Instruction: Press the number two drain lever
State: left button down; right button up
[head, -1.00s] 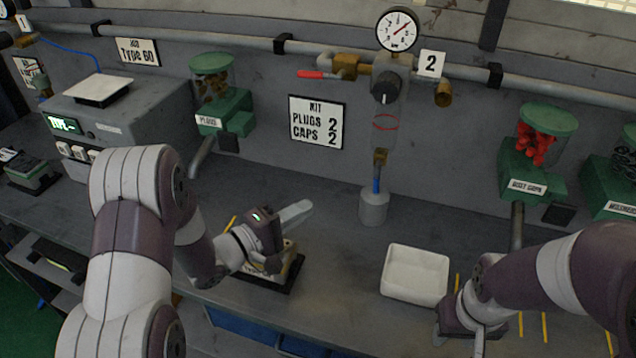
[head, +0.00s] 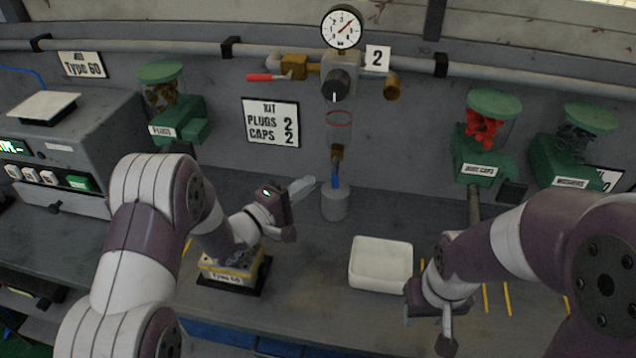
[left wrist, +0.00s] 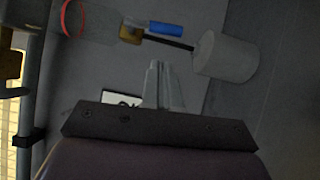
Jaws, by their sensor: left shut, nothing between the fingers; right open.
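Station two has a sign "2" (head: 376,58), a clear bowl with a red ring (head: 338,118) and a brass drain fitting (head: 337,153) below it. A small blue lever (head: 335,181) shows under the fitting, above a grey cup (head: 335,203). In the left wrist view the blue lever (left wrist: 166,28) lies beside the dark tube leading to the cup (left wrist: 226,55). My left gripper (head: 305,185) is shut and empty, just left of the cup. Its fingers (left wrist: 160,80) point towards the lever, apparently apart from it. My right gripper (head: 446,335) is open at the bench front.
A red-handled valve (head: 265,77), black knob (head: 336,85) and gauge (head: 341,28) sit above. A white tray (head: 381,264) stands right of the cup. Green dispensers (head: 480,150) line the wall.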

aim_at(336, 172)
jog(key=shift+r, duration=0.4)
pick_arm(q)
jog(key=d, duration=0.3)
jog(key=shift+d+r, duration=0.1)
jog(key=shift+r, duration=0.05)
